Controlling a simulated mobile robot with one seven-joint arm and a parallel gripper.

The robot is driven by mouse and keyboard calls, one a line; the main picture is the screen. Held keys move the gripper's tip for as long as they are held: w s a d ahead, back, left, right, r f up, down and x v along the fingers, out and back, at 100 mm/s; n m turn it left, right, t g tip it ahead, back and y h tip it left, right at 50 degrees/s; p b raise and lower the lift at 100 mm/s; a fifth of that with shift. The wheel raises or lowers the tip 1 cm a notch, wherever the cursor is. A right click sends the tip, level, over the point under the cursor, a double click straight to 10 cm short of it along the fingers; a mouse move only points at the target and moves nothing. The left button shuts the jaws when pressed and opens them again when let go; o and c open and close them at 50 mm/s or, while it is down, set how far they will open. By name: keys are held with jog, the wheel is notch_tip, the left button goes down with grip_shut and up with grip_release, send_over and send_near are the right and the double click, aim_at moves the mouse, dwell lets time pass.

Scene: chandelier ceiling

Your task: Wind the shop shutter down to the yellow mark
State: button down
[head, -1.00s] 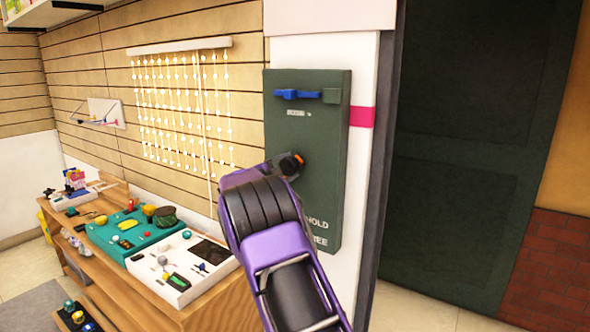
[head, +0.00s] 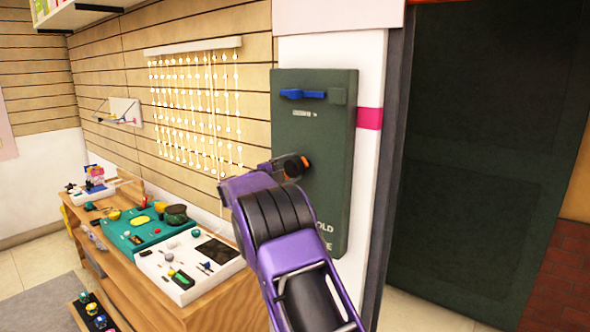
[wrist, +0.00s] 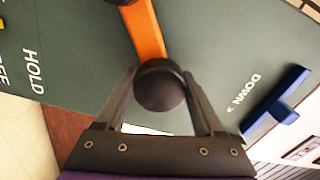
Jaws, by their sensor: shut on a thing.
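A dark green winding box (head: 335,180) hangs on the white wall post. An orange crank arm (wrist: 148,35) with a round black knob (wrist: 160,85) is on its face. My gripper (wrist: 165,100) is shut on the black knob, one finger on each side; in the head view my gripper (head: 277,168) is at the box's left side. A blue lever (head: 303,94) sits near the box's top; the wrist view shows the blue lever (wrist: 278,105) beside the word DOWN. HOLD is printed lower on the box.
A wooden counter (head: 205,318) with a teal tray (head: 150,239) and a white tray (head: 152,270) stands to the left. Strings of lit beads (head: 195,110) hang on the slatted wall. A large dark panel (head: 480,130) fills the right side, beyond a dark frame.

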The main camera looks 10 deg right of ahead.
dwell(0.3)
grip_release()
jog(key=v, duration=1.7)
jog(key=shift+s+a, duration=0.2)
